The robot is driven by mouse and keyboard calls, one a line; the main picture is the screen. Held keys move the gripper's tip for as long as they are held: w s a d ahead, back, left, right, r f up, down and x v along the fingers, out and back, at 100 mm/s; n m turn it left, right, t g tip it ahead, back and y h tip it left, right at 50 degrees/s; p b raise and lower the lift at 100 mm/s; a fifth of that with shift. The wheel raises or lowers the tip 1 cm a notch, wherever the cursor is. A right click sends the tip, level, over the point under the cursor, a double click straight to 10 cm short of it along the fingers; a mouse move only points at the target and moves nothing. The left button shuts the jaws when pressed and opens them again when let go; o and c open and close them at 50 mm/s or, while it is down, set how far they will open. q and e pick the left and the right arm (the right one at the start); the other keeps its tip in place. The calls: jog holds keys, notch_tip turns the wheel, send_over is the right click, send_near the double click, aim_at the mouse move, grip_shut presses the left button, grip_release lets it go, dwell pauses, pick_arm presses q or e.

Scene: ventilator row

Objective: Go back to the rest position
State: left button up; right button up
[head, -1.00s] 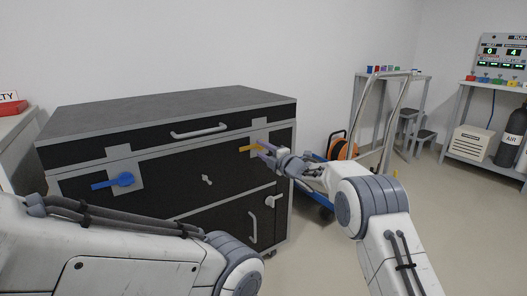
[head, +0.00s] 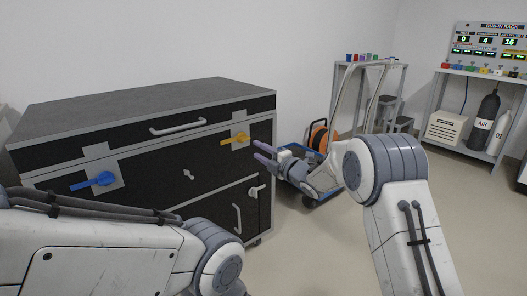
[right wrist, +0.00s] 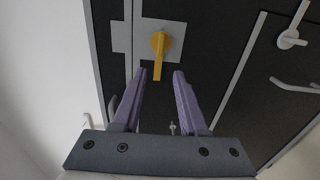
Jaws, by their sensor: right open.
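My right gripper (head: 264,152) is open and empty in front of the right end of the dark cabinet (head: 140,140). The yellow latch handle (head: 236,139) sits on the cabinet's upper right front, apart from the gripper. In the right wrist view the yellow handle (right wrist: 160,46) lies beyond the open purple fingers (right wrist: 158,92), with nothing between them. A blue latch handle (head: 92,182) is on the cabinet's left front. My left arm comes in from the left, low in front of the cabinet; its gripper is out of the picture.
A blue cart (head: 312,196) with an orange reel (head: 318,136) stands right of the cabinet, behind my right arm. A rack with gas cylinders (head: 486,122) and a display panel (head: 490,40) is at the far right. Floor at the right is clear.

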pick_arm(q)
jog(key=shift+r, duration=0.2)
pick_arm(e)
jog(key=shift+v, duration=0.85)
